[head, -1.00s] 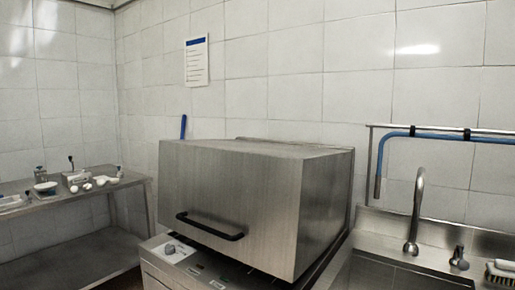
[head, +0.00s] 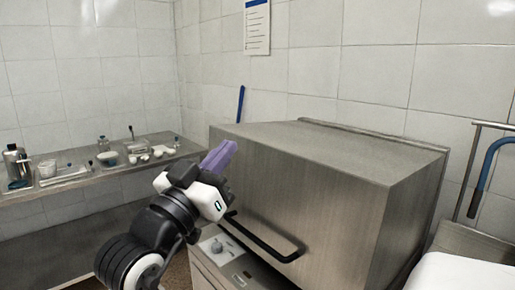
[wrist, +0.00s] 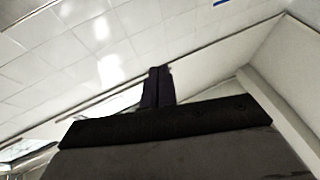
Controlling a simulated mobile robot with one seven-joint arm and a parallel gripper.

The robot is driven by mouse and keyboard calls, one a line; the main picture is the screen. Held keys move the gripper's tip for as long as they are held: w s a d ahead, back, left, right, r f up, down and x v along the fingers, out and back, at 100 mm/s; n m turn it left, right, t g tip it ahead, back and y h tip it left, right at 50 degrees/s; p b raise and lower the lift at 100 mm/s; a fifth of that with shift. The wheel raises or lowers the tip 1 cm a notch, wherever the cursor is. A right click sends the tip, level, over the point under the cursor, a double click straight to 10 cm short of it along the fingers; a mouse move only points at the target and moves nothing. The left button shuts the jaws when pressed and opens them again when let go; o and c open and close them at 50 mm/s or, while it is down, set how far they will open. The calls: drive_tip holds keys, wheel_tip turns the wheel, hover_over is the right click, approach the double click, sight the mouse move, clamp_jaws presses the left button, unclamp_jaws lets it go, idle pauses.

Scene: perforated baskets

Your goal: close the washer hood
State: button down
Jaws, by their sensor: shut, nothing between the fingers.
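The washer hood (head: 300,185) is a large brushed-steel box in the head view, right of centre. A black bar handle (head: 262,240) runs along the lower part of its front face. The hood sits over the washer's base with its control panel (head: 225,252); a dark gap shows between them at the lower right. My gripper (head: 226,150), with purple fingers, is shut and empty in front of the hood's left end, above and left of the handle. I cannot tell whether it touches the hood. The shut fingers also show in the wrist view (wrist: 157,84).
A steel side table (head: 60,200) with bottles and small dishes stands at the left. A blue stick (head: 240,104) stands behind the hood. A blue hose on a rail (head: 487,165) hangs at the right. Tiled walls close off the back.

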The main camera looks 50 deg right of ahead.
drive_tip(key=s+d+f+m+g+y, duration=0.2)
drive_tip(key=s+d+m+g, duration=0.2)
drive_tip(key=s+d+g, duration=0.4)
drive_tip(key=s+d+r+t+p, duration=0.1)
drive_tip(key=s+d+r+p, duration=0.15)
drive_tip(key=d+p, duration=0.45)
drive_tip(key=shift+w+d+f+b, duration=0.1)
drive_tip(key=shift+d+f+b, duration=0.15)
drive_tip(key=shift+f, duration=0.45)
drive_tip(key=shift+w+d+f+b, duration=0.15)
drive_tip(key=shift+f+b, duration=0.25)
drive_tip(key=shift+f, duration=0.35)
drive_tip(key=shift+s+d+f+b, duration=0.1)
drive_tip(key=shift+d+f+b, duration=0.15)
drive_tip(key=shift+f, duration=0.45)
